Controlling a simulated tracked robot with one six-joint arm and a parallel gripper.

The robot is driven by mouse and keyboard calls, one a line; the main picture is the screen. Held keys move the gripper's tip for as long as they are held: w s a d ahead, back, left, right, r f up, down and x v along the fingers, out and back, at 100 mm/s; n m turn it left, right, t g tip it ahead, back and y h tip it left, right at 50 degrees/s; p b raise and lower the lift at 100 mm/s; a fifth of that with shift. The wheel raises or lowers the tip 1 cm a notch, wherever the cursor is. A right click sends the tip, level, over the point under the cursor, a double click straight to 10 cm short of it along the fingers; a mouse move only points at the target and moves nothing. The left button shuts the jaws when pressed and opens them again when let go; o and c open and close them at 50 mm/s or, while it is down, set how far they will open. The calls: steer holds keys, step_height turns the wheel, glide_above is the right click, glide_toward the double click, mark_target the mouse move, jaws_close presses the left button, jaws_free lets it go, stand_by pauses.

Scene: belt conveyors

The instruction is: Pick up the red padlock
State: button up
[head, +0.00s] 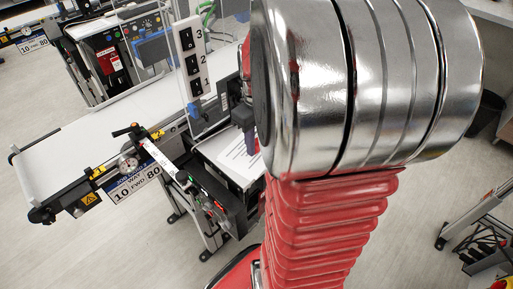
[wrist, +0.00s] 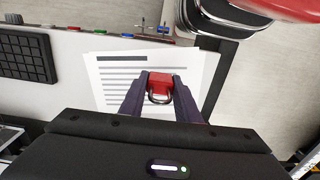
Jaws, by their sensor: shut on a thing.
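The red padlock (wrist: 160,80) shows in the wrist view with its dark metal shackle toward me. My gripper (wrist: 159,84) is shut on it, one dark finger on each side of the red body. Behind the padlock lie white printed sheets (wrist: 111,70) on a white surface; I cannot tell how far the padlock is above them. In the head view the padlock is not discernible, and my red and chrome arm covers much of the right half.
A dark bin (head: 487,112) is at the right.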

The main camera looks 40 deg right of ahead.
step_height(320, 180, up, 7)
stand_by(0.3)
stand_by(0.8)
steer(key=shift+d, duration=0.1)
